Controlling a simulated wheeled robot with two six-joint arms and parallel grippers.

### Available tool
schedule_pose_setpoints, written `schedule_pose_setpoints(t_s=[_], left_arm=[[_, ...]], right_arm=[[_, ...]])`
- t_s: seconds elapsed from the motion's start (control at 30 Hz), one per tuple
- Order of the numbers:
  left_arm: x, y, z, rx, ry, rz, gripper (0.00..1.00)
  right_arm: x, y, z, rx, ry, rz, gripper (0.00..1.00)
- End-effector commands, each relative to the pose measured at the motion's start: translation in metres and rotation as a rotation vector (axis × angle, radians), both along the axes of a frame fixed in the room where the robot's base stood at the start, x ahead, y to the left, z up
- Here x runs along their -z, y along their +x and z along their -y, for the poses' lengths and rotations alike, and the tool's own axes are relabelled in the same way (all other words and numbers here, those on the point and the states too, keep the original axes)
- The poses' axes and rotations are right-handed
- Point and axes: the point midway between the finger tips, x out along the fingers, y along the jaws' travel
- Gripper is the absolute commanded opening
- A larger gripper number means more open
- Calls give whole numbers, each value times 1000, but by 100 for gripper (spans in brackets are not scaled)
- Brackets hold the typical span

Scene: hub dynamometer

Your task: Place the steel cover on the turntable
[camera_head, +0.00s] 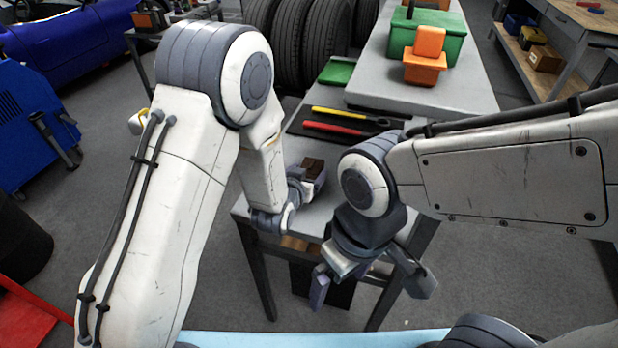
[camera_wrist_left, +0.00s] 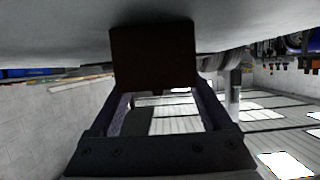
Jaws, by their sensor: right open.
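My left gripper (camera_head: 308,186) is at the near left part of the grey table, with its fingers around a dark brown block (camera_head: 313,167). In the left wrist view the dark block (camera_wrist_left: 153,55) fills the gap between the fingertips (camera_wrist_left: 155,90). I cannot tell whether this block is the steel cover. My right gripper (camera_head: 370,285) hangs open and empty in front of the table's near edge, lower than the left one. I cannot make out a turntable; my right arm hides part of the table.
A red-handled tool (camera_head: 335,129) and a yellow-handled tool (camera_head: 338,114) lie on the table behind my left gripper. Further back stand an orange bin (camera_head: 425,68) and a green box (camera_head: 448,40). Several tyres (camera_head: 310,40) stand behind. A blue cabinet (camera_head: 30,115) is at left.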

Motion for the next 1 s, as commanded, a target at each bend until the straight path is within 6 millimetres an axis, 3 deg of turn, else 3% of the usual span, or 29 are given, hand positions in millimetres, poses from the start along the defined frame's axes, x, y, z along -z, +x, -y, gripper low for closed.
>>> schedule_pose_setpoints(t_s=[0.03, 0.1, 0.2, 0.63, 0.9, 1.0], left_arm=[[0, 0, 0, 0, 0, 0, 58], [0, 0, 0, 0, 0, 0, 31], [0, 0, 0, 0, 0, 0, 0], [-9, 1, 0, 0, -2, 6, 0], [-46, 1, 0, -1, -5, 10, 0], [-56, -21, 11, 7, -3, 5, 0]], right_arm=[[0, 0, 0, 0, 0, 0, 97], [0, 0, 0, 0, 0, 0, 97], [0, 0, 0, 0, 0, 0, 97], [-1, 0, 0, 0, 0, 0, 97], [-3, 0, 0, 0, 0, 0, 97], [-2, 0, 0, 0, 0, 0, 97]])
